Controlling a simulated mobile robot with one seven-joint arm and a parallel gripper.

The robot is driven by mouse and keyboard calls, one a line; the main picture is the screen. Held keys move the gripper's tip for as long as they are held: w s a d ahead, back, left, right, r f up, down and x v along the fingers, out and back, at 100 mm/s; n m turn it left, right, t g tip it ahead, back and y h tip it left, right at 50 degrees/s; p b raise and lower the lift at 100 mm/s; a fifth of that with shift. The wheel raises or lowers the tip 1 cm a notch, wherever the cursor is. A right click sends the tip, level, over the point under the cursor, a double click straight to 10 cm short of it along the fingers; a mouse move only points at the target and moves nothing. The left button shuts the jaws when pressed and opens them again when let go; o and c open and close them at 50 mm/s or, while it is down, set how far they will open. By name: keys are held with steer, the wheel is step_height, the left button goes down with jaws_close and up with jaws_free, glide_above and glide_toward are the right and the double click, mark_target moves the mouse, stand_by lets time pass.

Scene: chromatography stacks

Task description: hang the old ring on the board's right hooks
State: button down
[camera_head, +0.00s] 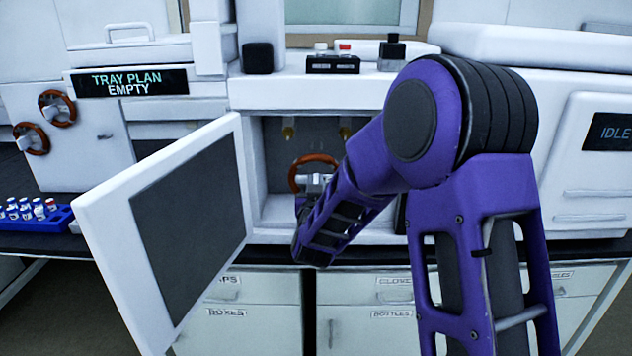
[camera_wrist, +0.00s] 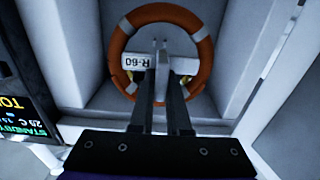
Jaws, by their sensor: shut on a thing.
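The orange-brown ring (camera_head: 316,159) is inside the open white compartment. The white board (camera_head: 82,160) stands at the far left. Two similar rings, an upper one (camera_head: 71,108) and a lower one (camera_head: 44,147), hang on its left side.
The compartment's door (camera_head: 190,215) stands open to the left, between the ring and the board. Brass fittings (camera_head: 289,132) hang inside the compartment. A blue vial rack (camera_head: 58,219) sits on the counter at left. A sign (camera_head: 130,83) reads TRAY PLAN EMPTY.

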steer(key=shift+s, duration=2.35)
